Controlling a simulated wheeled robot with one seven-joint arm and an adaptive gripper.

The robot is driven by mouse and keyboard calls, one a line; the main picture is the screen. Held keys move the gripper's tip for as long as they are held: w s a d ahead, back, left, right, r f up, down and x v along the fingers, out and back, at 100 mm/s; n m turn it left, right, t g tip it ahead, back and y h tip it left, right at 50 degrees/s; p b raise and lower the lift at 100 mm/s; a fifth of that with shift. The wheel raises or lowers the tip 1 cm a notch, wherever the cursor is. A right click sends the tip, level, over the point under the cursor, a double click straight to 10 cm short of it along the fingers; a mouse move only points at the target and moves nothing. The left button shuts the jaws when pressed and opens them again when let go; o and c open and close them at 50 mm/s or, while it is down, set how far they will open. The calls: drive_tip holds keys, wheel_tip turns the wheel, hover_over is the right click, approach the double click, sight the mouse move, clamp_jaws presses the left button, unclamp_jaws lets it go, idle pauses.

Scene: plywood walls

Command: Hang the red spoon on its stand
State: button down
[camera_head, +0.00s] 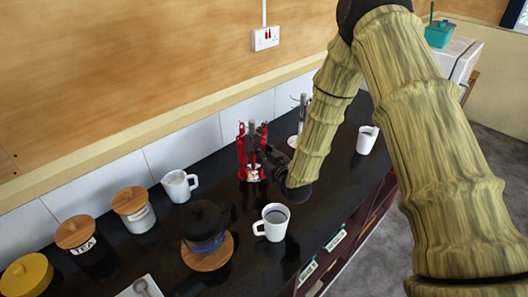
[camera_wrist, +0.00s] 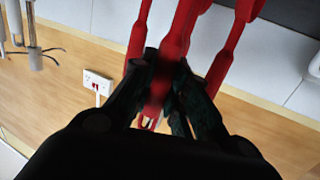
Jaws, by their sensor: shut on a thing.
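The stand (camera_head: 252,127) is a post on the dark counter by the back wall, with red utensils hanging around it. My gripper (camera_head: 266,156) is beside it on the right. In the wrist view my gripper (camera_wrist: 162,98) is shut on the handle of a red utensil (camera_wrist: 178,35), which I take to be the red spoon. Its bowl is not clearly visible. Other red utensils (camera_wrist: 232,50) hang close on both sides of it. I cannot tell whether the held one is on a hook.
A second stand (camera_head: 302,108) with grey utensils is just behind. A white mug (camera_head: 272,228) stands in front of my gripper, and a cafetière (camera_head: 203,222) on a wooden mat (camera_head: 208,258) is to the left. A white jug (camera_head: 178,186) and wooden-lidded jars (camera_head: 133,208) line the wall.

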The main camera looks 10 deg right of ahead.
drive_tip(key=c, duration=1.3)
unclamp_jaws()
drive_tip(key=shift+s, duration=0.15)
